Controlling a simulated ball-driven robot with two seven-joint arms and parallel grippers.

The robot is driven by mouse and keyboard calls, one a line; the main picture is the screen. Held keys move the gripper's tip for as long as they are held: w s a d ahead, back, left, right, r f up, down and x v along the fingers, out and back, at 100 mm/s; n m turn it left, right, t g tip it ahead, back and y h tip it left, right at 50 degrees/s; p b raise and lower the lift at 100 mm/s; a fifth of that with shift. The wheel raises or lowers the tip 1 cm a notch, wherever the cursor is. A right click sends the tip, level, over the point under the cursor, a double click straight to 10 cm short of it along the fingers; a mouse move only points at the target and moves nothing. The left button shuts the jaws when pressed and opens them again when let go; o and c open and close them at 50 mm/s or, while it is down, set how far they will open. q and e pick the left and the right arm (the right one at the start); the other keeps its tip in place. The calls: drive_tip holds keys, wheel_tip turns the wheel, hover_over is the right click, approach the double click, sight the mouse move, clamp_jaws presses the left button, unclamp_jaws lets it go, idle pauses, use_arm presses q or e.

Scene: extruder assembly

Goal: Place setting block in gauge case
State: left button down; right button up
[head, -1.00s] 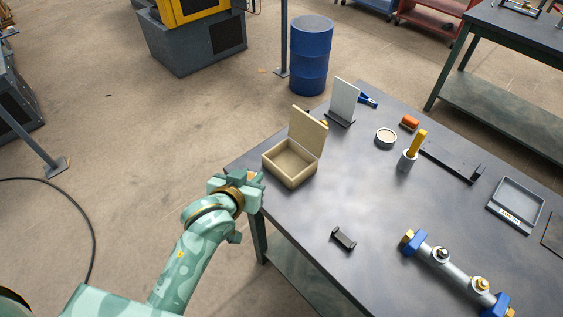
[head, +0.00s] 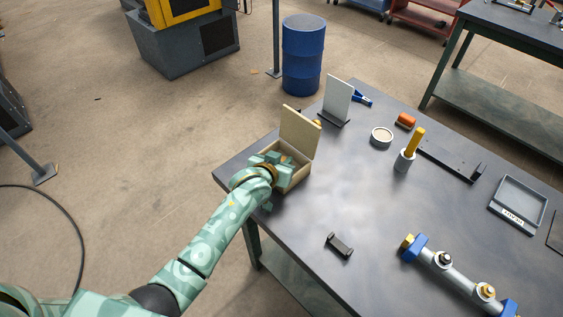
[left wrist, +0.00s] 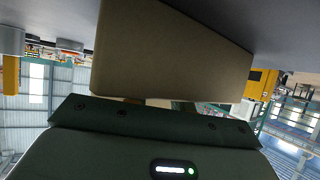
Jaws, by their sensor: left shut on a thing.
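The gauge case (head: 299,174) is an open beige box with its lid (head: 301,131) raised, near the table's left corner. My left gripper (head: 277,162) is over the near left part of the case and covers much of its opening. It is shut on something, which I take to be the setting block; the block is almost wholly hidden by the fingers. In the left wrist view a large beige face (left wrist: 170,55), which looks like part of the case, fills the upper middle close to the gripper. I cannot tell whether the block touches the case floor. My right gripper is not in view.
An upright grey plate (head: 337,99) stands just behind the case. A small dark bracket (head: 339,245) lies in front. A ring (head: 381,137), a yellow-handled tool (head: 413,145), a grey tray (head: 518,203) and a blue-ended bar (head: 460,274) sit farther right. The middle of the table is clear.

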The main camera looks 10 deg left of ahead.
use_arm(q)
drive_tip(key=c, duration=1.2)
unclamp_jaws()
drive_tip(key=shift+f, duration=0.1)
drive_tip(key=shift+s+r, duration=0.15)
drive_tip(key=shift+r, duration=0.1)
drive_tip(key=p+v, duration=0.4)
drive_tip(key=v, duration=0.7)
drive_tip(key=shift+s+p, duration=0.25)
drive_tip(key=shift+p, duration=0.05)
drive_tip(key=shift+a+r, duration=0.1)
drive_tip(key=shift+r, duration=0.05)
